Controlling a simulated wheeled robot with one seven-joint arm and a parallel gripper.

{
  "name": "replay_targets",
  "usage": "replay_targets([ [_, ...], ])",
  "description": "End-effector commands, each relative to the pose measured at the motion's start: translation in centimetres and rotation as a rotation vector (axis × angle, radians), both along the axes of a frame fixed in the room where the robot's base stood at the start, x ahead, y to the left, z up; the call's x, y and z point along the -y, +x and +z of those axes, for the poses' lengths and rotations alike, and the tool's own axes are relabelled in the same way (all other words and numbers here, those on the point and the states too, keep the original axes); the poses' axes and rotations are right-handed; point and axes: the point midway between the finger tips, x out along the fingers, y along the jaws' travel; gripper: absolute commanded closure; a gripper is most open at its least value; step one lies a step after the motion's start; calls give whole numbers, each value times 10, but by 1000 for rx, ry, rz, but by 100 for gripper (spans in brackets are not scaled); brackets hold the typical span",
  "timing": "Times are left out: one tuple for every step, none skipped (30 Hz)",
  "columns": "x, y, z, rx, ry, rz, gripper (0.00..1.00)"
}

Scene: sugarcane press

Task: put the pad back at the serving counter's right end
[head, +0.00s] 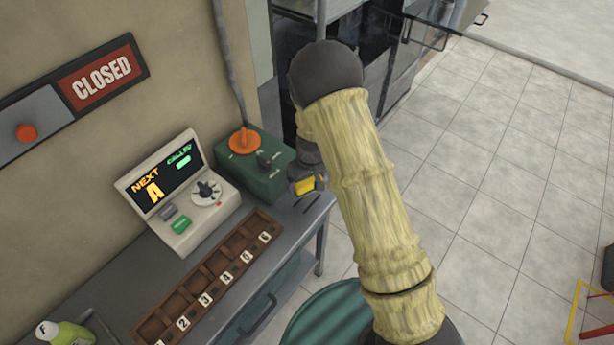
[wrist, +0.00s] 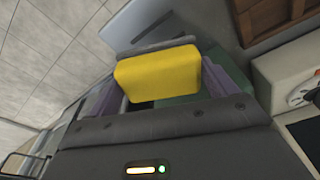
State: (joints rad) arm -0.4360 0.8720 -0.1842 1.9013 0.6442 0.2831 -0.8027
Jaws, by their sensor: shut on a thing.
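The yellow pad (head: 304,186) is in my gripper (head: 306,183), at the right end of the grey serving counter (head: 288,222). In the wrist view the pad (wrist: 157,73) sits between the two purple fingers of my gripper (wrist: 157,85), which are shut on it. The pad is just in front of the green box with the orange knob. I cannot tell whether its underside touches the counter. My arm hides the floor and part of the area right of the counter's end.
The green box (head: 262,178) stands close behind the pad. A ticket display (head: 180,190) and a wooden numbered rack (head: 200,285) stand further left. A green bottle (head: 68,334) is at the near left. A teal round container (head: 325,315) stands below the counter's front. Tiled floor lies right.

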Motion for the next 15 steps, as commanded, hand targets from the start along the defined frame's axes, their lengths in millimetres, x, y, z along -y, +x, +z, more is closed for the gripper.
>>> replay_targets([
  [0,0,0,0,0,-1,42],
  [0,0,0,0,0,-1,42],
  [0,0,0,0,0,-1,42],
  [0,0,-1,0,0,-1,42],
  [0,0,-1,0,0,-1,42],
  [0,0,-1,0,0,-1,42],
  [0,0,-2,0,0,-2,42],
  [0,0,-3,0,0,-2,42],
  [0,0,-5,0,0,-2,42],
  [0,0,-7,0,0,-2,42],
  [0,0,-9,0,0,-2,42],
  [0,0,-13,0,0,-2,42],
  [0,0,-15,0,0,-1,42],
  [0,0,-18,0,0,-1,42],
  [0,0,-22,0,0,-1,42],
])
